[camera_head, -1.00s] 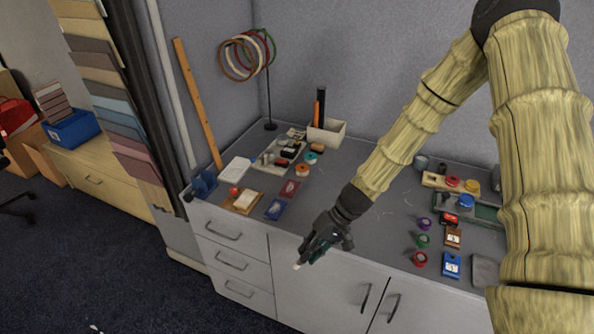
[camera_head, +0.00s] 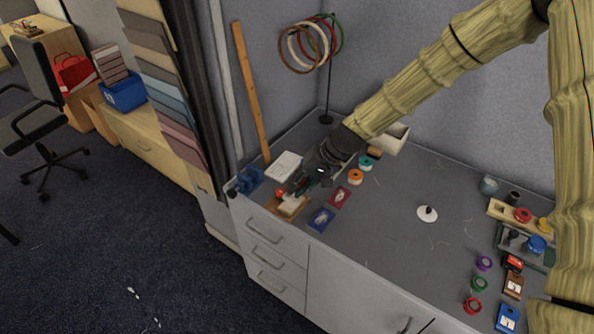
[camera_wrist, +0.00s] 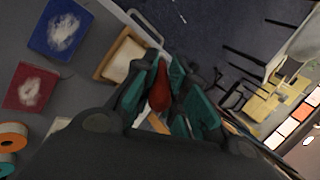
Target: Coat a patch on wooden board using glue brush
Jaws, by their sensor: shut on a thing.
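The wooden board (camera_head: 297,211) lies at the left front of the grey counter, with a pale patch on top. It also shows in the wrist view (camera_wrist: 105,68), left of the fingers. My gripper (camera_head: 292,188) is low beside the board, its fingers nearly closed around a slim held thing, taken as the glue brush, mostly hidden by the fingers. Its pale tip seems to show near the board; I cannot tell if it touches. A red rounded thing (camera_wrist: 160,92) shows between the teal fingertips in the wrist view; I cannot tell whether it is held or behind.
Blue pad (camera_head: 321,219) and red pad (camera_head: 339,197) lie right of the board. A white pad (camera_head: 287,165) and blue holder (camera_head: 246,181) are behind and left. Orange tape (camera_head: 355,177) is farther back. A white disc with dark knob (camera_head: 428,214) sits mid-counter, with free room around it.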

